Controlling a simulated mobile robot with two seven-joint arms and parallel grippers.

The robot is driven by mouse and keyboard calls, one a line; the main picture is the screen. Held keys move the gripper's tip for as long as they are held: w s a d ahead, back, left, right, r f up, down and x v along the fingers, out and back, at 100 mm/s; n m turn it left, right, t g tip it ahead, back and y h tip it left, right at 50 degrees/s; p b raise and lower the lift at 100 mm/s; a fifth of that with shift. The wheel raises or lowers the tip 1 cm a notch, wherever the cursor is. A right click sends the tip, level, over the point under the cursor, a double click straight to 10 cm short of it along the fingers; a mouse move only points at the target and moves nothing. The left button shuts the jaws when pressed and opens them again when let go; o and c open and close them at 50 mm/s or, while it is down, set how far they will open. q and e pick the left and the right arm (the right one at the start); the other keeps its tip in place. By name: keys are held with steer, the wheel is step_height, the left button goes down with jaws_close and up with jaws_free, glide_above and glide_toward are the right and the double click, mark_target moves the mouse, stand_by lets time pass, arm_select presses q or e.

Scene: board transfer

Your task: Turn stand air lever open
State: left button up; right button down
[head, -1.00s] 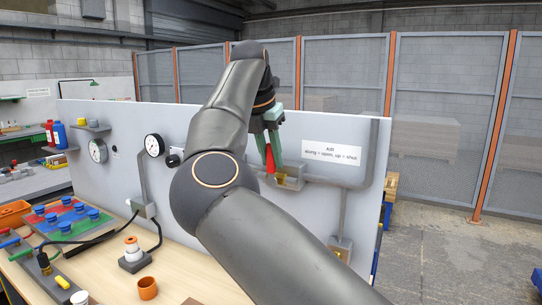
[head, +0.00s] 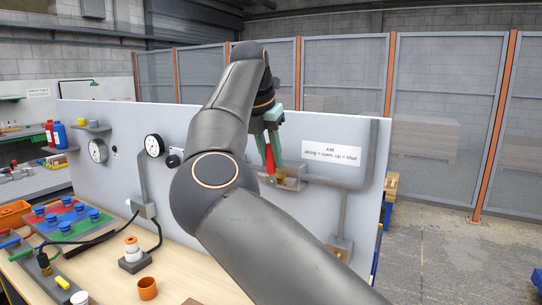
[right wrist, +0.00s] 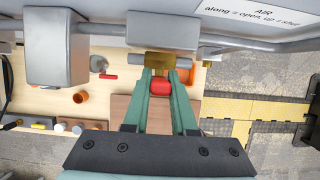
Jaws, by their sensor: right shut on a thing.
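The red air lever (head: 270,159) stands roughly upright at the valve on the grey panel. My right gripper (head: 271,150) reaches down over it with green fingers. In the right wrist view the lever's red end (right wrist: 161,87) sits between the two fingers of my right gripper (right wrist: 160,82), which are shut on it. The brass valve body (right wrist: 160,63) shows just beyond the fingertips, in line with a grey pipe. The white sign (head: 332,153) right of the valve reads "AIR along = open, up = shut". My left gripper is not in view.
A grey pipe (head: 342,205) runs beside the sign and down to a box. Two gauges (head: 154,146) are on the panel at left. The wooden bench (head: 185,282) below holds an orange cup (head: 147,288) and several blue-knobbed parts. My right arm hides the panel's middle.

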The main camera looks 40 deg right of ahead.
steer(key=shift+w+a+r+g+p, duration=0.1)
steer(key=shift+w+r+g+p, duration=0.25)
steer(key=shift+p, duration=0.85)
steer(key=shift+w+g+p, duration=0.1)
steer(key=shift+g+p, duration=0.35)
steer(key=shift+p, duration=0.75)
steer(key=shift+w+a+f+n+g+h, duration=0.15)
steer(key=shift+w+f+n+g+h, duration=0.35)
steer(key=shift+g, duration=0.6)
steer(key=shift+w, duration=0.15)
steer(key=c, duration=0.7)
jaws_free()
